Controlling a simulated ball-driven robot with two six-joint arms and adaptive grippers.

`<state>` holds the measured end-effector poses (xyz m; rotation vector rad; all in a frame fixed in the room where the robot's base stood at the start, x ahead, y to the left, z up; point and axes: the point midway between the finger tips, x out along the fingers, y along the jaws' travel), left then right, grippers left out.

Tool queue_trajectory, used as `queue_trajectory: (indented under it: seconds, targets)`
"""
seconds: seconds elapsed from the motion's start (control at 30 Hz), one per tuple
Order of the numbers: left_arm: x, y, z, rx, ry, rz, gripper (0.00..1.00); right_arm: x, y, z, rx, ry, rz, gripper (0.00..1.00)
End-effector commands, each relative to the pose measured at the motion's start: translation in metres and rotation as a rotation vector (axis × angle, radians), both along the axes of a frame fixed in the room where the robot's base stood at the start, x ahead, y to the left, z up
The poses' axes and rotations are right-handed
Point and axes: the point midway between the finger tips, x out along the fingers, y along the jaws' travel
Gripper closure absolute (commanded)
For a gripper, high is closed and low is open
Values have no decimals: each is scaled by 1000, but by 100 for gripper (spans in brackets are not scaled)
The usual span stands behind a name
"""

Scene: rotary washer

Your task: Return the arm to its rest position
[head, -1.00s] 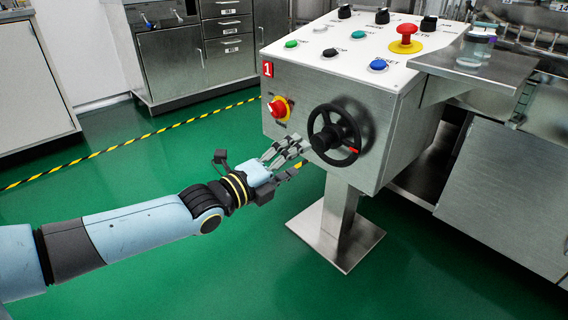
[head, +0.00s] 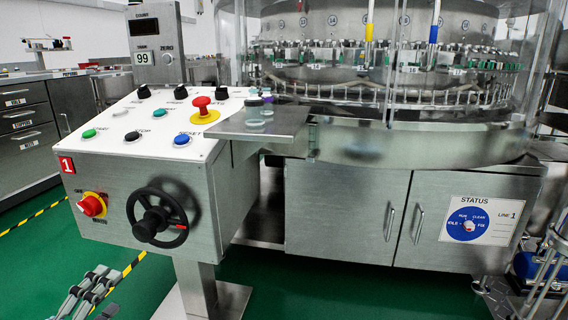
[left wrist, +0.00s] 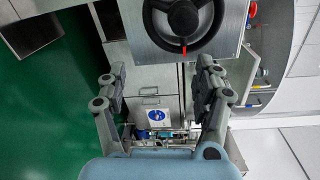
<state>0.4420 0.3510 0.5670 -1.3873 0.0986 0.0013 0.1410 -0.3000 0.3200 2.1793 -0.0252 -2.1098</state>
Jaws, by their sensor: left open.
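My left gripper (head: 90,292) shows at the bottom left of the head view, cut off by the lower edge. It is open and empty, below and left of the black handwheel (head: 157,217) on the control box front, apart from it. In the left wrist view the two fingers of the left gripper (left wrist: 161,72) are spread wide with nothing between them. The handwheel (left wrist: 183,14) is beyond the fingertips there, cut off at the top. Most of my left arm is outside the head view. My right gripper is in neither view.
The control box (head: 110,165) stands on a metal post (head: 197,285), with a red-yellow rotary switch (head: 92,204) left of the wheel. A metal shelf (head: 265,128) juts out at its right. The washer cabinet (head: 345,210) fills the middle. Green floor (head: 40,262) is open at left.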

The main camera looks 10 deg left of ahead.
Motion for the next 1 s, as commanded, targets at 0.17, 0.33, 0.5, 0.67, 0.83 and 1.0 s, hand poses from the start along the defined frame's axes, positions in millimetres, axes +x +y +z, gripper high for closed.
queue_trajectory:
  seconds: [0.17, 0.33, 0.5, 0.67, 0.83, 1.0]
  targets:
    - [-72, -28, -111, -314, 417, 132, 32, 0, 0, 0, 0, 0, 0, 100]
    - [-167, -50, -198, -709, 830, 470, 32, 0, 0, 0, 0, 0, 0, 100]
    - [-241, -58, -235, -953, 1036, 860, 32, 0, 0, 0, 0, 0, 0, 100]
    - [-284, -53, -246, -1080, 1085, 1189, 32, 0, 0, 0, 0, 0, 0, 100]
    - [-307, -49, -244, -1178, 1048, 1389, 32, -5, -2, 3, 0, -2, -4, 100]
    - [-329, -45, -249, -1189, 1041, 1386, 32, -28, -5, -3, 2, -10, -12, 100]
